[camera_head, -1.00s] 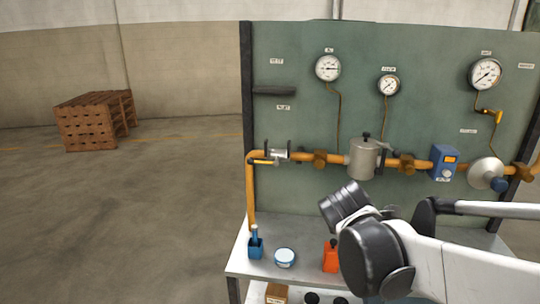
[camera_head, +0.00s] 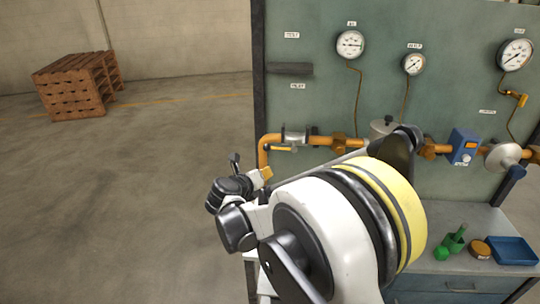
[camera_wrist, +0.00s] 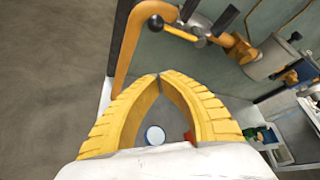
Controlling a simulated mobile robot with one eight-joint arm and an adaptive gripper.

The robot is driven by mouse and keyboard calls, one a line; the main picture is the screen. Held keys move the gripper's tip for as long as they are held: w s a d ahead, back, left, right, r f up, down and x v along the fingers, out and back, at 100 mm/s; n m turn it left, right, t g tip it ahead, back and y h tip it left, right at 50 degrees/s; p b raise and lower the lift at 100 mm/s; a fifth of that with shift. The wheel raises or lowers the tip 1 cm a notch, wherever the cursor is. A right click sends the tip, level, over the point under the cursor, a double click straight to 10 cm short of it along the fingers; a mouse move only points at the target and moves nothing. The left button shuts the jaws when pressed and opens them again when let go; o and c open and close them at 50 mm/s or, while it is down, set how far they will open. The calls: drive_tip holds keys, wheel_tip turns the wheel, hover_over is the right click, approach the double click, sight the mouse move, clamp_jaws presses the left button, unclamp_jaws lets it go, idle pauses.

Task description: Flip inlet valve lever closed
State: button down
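The inlet valve (camera_head: 294,136) sits at the left end of the orange pipe, just after its bend. Its yellow lever (camera_head: 281,148) lies roughly level, along the pipe. In the wrist view the lever (camera_wrist: 183,34) shows beyond my fingertips, at the top of the picture. My gripper (camera_wrist: 160,76) has its two yellow fingers brought together at the tips, with nothing between them.
The green panel (camera_head: 340,100) carries gauges and a dark handle bar (camera_head: 289,69) above the valve. A blue box (camera_head: 462,147) sits farther right on the pipe. A blue tray (camera_head: 513,250) lies on the bench. Floor on the left is open, with wooden pallets (camera_head: 75,88) behind.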

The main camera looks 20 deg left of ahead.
sight(279, 148)
drive_tip(key=a+b+x, duration=0.1)
drive_tip(key=b+x, duration=0.1)
drive_tip(key=x, duration=0.8)
drive_tip(key=r, duration=0.1)
drive_tip(key=a+r, duration=0.1)
drive_tip(key=r, duration=0.1)
drive_tip(key=shift+w+a+r, duration=0.1)
drive_tip(key=shift+a+r, duration=0.1)
